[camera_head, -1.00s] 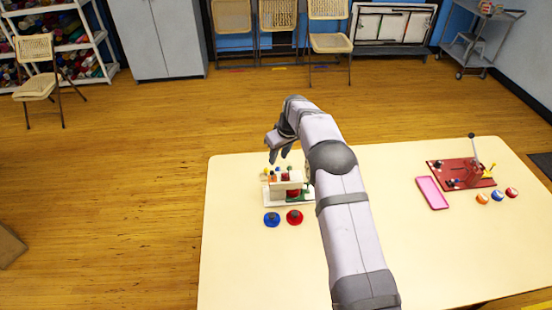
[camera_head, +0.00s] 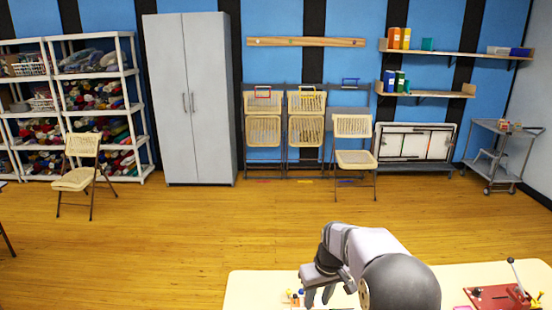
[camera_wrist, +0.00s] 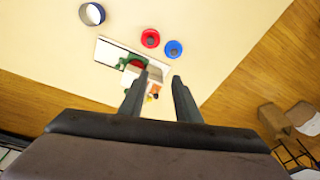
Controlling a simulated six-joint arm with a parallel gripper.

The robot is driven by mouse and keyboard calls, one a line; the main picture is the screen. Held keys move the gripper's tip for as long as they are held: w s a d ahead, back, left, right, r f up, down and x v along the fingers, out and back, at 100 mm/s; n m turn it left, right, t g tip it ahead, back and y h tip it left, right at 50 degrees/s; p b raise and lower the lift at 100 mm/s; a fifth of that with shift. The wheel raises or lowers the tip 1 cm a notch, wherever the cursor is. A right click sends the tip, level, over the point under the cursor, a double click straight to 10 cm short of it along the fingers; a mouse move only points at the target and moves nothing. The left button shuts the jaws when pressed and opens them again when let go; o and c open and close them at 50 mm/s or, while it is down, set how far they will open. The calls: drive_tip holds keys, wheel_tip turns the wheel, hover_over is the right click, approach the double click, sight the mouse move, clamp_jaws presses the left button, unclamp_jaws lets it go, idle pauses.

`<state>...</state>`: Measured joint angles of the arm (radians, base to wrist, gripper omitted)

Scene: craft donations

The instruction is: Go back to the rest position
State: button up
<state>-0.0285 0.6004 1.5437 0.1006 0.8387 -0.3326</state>
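My gripper (camera_head: 320,296) hangs above the far left part of the pale table (camera_head: 250,285) in the head view. In the wrist view its two fingers (camera_wrist: 158,98) are spread apart with nothing held between them. Beyond the fingertips lies a white board (camera_wrist: 108,52) carrying small green, red and orange parts. A red round piece (camera_wrist: 150,38) and a blue round piece (camera_wrist: 173,49) lie on the table beside that board, apart from the gripper.
A red board (camera_head: 495,298) with a lever stands at the table's right. A blue-rimmed round object (camera_wrist: 92,13) is near the wrist view's top. Chairs (camera_head: 353,140), a grey cabinet (camera_head: 185,100), shelves (camera_head: 135,100) and a trolley (camera_head: 500,150) line the room.

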drive_tip(key=s+d+m+g+h, duration=0.1)
drive_tip(key=s+d+m, duration=0.2)
drive_tip(key=s, duration=2.6)
drive_tip(key=shift+d+g, duration=0.2)
drive_tip(key=shift+g, duration=0.2)
drive_tip(key=shift+c, duration=1)
drive_tip(key=n+t+y+b, duration=0.25)
drive_tip(key=t+b, duration=1.55)
drive_tip(key=b, duration=1.1)
approach(295, 300)
drive_tip(key=shift+w+d+r+m+y, duration=0.25)
drive_tip(key=shift+m+y, duration=0.1)
drive_tip(key=shift+y, duration=0.1)
drive_tip(key=shift+w+a+f+p, duration=0.1)
drive_tip(key=shift+w+a, duration=0.15)
drive_tip(key=shift+w, duration=0.95)
drive_tip(key=shift+w+a+p, duration=0.1)
drive_tip(key=shift+w+a, duration=0.1)
drive_tip(key=shift+w, duration=0.95)
drive_tip(key=shift+w+a+p, duration=0.1)
drive_tip(key=shift+w+a, duration=0.15)
drive_tip(key=shift+w, duration=0.95)
